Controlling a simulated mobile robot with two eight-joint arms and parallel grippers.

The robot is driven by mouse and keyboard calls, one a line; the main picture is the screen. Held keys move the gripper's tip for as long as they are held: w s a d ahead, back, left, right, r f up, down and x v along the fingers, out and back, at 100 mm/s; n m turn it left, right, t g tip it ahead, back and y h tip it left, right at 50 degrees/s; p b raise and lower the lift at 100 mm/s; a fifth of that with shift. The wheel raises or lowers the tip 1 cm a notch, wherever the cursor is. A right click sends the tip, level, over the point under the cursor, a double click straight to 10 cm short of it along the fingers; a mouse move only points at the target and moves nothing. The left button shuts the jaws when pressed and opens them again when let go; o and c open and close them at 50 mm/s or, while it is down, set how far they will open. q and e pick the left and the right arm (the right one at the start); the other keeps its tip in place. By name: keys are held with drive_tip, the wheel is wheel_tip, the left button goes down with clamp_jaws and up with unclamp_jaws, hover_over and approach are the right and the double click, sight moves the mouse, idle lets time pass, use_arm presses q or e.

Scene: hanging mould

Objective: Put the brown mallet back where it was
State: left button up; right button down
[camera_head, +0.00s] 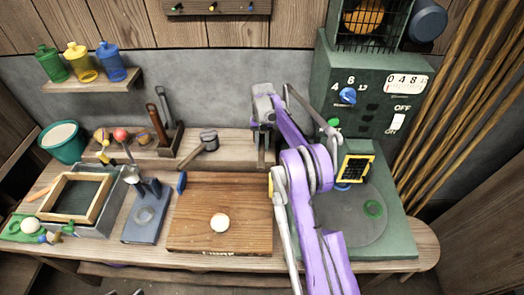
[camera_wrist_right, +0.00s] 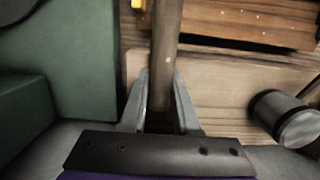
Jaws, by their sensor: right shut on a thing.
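My right gripper (camera_head: 262,160) points down over the back of the workbench, left of the green machine. In the right wrist view its two fingers (camera_wrist_right: 160,100) are shut on a brown bar-like handle, which I take to be the brown mallet (camera_wrist_right: 166,45). The handle runs out of the top of that view, so its far end is hidden. In the head view the gripper mostly hides it. Small dark shapes at the head view's bottom edge may be my left gripper; its state is unclear.
A grey-headed mallet (camera_head: 208,138) lies on the bench; its head shows in the wrist view (camera_wrist_right: 285,118). A wooden tool holder (camera_head: 168,140) stands left of it. A brown board (camera_head: 190,225) bears a white ball (camera_head: 219,222). The green machine (camera_head: 385,95) stands right.

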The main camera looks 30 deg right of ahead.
sight(262, 150)
wheel_tip(262, 150, down, 3)
drive_tip(key=shift+f, duration=0.2)
drive_tip(key=shift+f, duration=0.1)
drive_tip(key=c, duration=0.6)
unclamp_jaws()
drive_tip(key=shift+c, duration=0.2)
